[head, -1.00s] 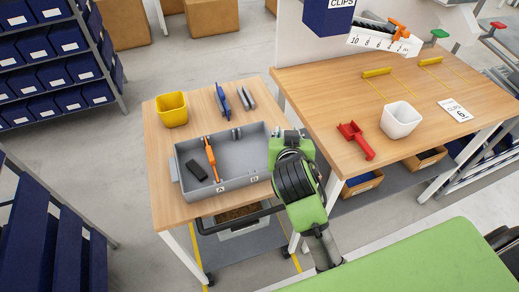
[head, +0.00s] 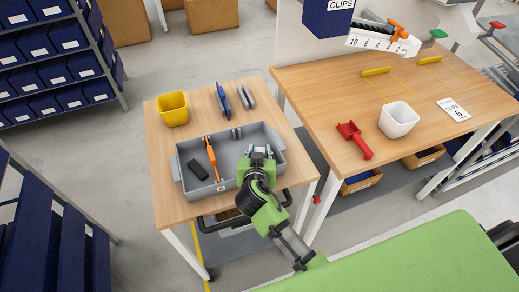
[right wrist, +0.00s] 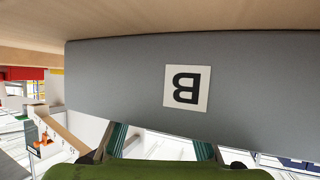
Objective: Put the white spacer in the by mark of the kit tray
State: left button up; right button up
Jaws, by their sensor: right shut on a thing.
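The grey kit tray (head: 195,200) lies on the small wooden table, with letter marks on its near wall. My right gripper (head: 259,153) is at the right part of the tray, above its near wall. In the right wrist view the B mark (right wrist: 187,87) shows upside down on the tray wall, and this wall hides my fingertips. My left gripper is not in view.
In the tray lie a black block (head: 188,149) and an orange tool (head: 211,158). A yellow bin (head: 173,109) and blue and grey parts (head: 223,99) stand behind it. A red scoop (head: 354,139) and a white bin (head: 398,119) are on the right table.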

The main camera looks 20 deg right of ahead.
jog(key=o, duration=0.5)
jog(key=shift+f, duration=0.1)
jog(key=shift+r, duration=0.2)
jog(key=p+v, duration=0.4)
jog(key=v, duration=0.6)
jog(key=shift+s+a+r, duration=0.1)
jog(key=shift+s+a, duration=0.1)
jog(key=shift+s, duration=0.1)
jog(key=shift+s+a+r, duration=0.15)
jog(key=shift+s+r, duration=0.15)
jog(key=shift+s, duration=0.2)
